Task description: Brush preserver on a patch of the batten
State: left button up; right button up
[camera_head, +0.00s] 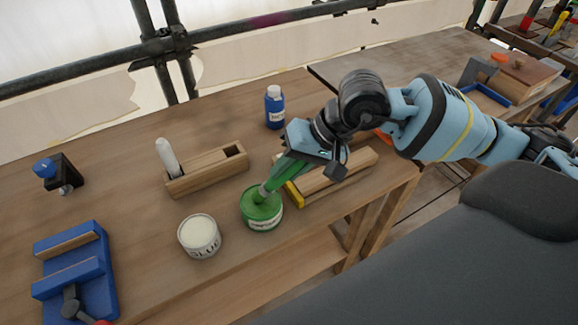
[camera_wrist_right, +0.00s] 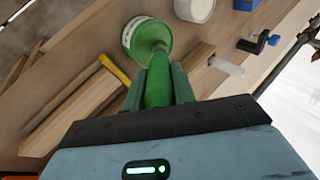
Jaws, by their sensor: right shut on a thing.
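My right gripper (camera_head: 282,174) is shut on a green brush (camera_wrist_right: 158,85), whose lower end is at the mouth of a green can (camera_head: 262,222). The can also shows in the right wrist view (camera_wrist_right: 131,40), with the brush reaching over its top; how deep the bristles go is hidden. A wooden batten (camera_head: 348,168) with a yellow piece at its near left end lies right of the can, partly behind my gripper. It also shows in the right wrist view (camera_wrist_right: 72,118). My left gripper is not in view.
A white glue pot (camera_head: 199,236) stands left of the can. Behind it are a wooden holder (camera_head: 208,172) with a white-topped tool and a blue bottle (camera_head: 275,107). A blue vise (camera_head: 75,270) and a black clamp (camera_head: 62,172) are farther left. Bare bench lies between them.

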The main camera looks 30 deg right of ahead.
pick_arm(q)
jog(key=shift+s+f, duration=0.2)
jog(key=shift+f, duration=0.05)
pick_arm(e)
jog(key=shift+s+f, duration=0.15)
jog(key=shift+f, duration=0.15)
dwell(1.0)
jog(key=shift+r, duration=0.1)
